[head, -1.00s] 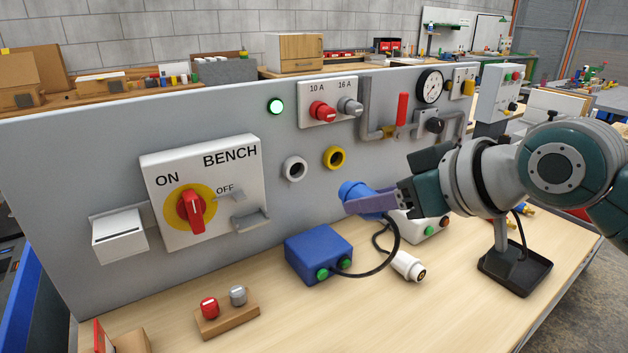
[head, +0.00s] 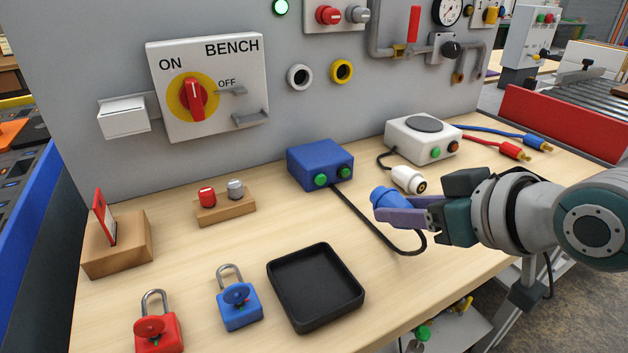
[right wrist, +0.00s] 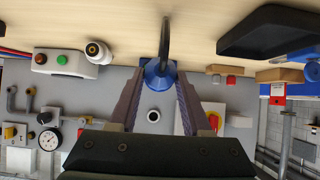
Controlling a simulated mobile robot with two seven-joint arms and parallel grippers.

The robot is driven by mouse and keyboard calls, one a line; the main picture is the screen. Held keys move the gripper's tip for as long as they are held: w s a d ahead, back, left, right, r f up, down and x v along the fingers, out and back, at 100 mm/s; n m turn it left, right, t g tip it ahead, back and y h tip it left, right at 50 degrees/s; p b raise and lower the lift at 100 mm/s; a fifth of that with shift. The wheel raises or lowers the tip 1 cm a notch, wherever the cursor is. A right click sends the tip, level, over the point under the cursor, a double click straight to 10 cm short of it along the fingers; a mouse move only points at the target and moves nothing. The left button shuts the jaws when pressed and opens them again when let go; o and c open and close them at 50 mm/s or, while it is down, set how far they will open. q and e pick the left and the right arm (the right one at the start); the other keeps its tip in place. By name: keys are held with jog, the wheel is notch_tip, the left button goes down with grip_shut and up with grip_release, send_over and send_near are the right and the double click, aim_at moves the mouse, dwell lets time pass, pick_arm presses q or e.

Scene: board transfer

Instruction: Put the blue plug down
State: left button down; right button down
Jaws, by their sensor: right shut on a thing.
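The blue plug (head: 388,199) is held between the fingers of my right gripper (head: 397,214), which is shut on it. It also shows between the fingers in the right wrist view (right wrist: 160,74). My left gripper is not in view.
A black tray (head: 315,287) lies at the front, with a blue padlock (head: 238,305) and a red padlock (head: 157,330) to its left. A white box (head: 423,140) stands behind. The panel has a grey socket (head: 299,77) and a yellow socket (head: 342,71).

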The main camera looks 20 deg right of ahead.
aim_at(397, 254)
jog(key=shift+f+b, duration=0.65)
jog(key=shift+f, duration=1.5)
jog(key=shift+f, duration=0.2)
jog(key=shift+c, duration=1.8)
grip_release()
jog(key=shift+r, duration=0.1)
jog(key=shift+r, duration=0.2)
jog(key=a+p+v, duration=0.1)
jog(key=p+v, duration=0.2)
jog(key=v, duration=0.8)
jog(key=s+a+f+g, duration=0.1)
jog(key=s+a+g, duration=0.2)
jog(key=s, duration=0.2)
jog(key=s+a+n+g, duration=0.1)
jog(key=s+a+g, duration=0.2)
jog(key=s, duration=0.3)
jog(key=shift+s+a+f+g+h, duration=0.3)
jog(key=shift+s+a+f+g, duration=0.1)
jog(key=shift+g, duration=0.4)
